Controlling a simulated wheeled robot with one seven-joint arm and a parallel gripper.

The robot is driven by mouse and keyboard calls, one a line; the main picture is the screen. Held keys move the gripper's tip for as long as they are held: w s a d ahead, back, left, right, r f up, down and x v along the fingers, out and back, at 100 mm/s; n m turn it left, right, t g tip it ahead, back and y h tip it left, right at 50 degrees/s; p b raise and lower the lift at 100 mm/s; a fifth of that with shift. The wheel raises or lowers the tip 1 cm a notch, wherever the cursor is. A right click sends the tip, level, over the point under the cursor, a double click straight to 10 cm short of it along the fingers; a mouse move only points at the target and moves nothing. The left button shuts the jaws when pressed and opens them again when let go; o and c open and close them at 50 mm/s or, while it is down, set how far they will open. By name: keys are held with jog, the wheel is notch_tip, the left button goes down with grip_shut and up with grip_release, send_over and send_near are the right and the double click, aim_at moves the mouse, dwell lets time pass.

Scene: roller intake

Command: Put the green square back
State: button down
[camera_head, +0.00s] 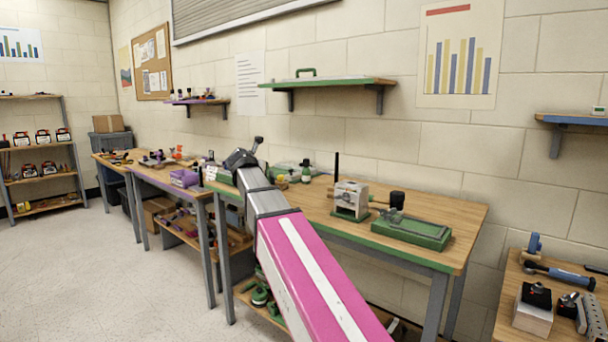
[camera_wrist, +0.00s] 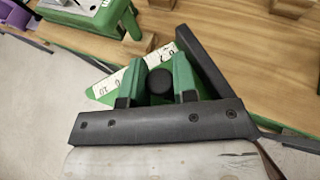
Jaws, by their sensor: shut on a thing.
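My gripper (camera_wrist: 158,80) is shut on the green square (camera_wrist: 105,91) in the wrist view. The square has a green plate, a white strip with black marks and a dark straight bar (camera_wrist: 203,60). A round black knob sits between my green fingers. In the head view my gripper (camera_head: 243,158) is at the left end of the green-edged bench, and part of the square (camera_head: 225,177) shows below left of it. My fingers and wrist hide part of the square.
The green-edged bench (camera_head: 440,258) carries a grey device (camera_head: 350,199), a green block-like fixture (camera_head: 411,232) and small bottles. A green shelf (camera_head: 340,82) hangs on the wall above. A purple-edged bench (camera_head: 180,190) adjoins at left. The floor at left is clear.

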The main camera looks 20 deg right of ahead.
jog(key=w+d+f+m+g+h, duration=0.2)
jog(key=d+m+g+h, duration=0.4)
jog(key=d, duration=1.1)
jog(key=t, duration=0.1)
send_over(301, 202)
jog(key=shift+m+y, duration=0.3)
jog(key=shift+w+d+f, duration=0.1)
jog(key=shift+f, duration=1.8)
jog(key=shift+w+f, duration=0.1)
jog(key=shift+f, duration=1.8)
jog(key=shift+f, duration=0.85)
jog(key=c, duration=0.8)
grip_release()
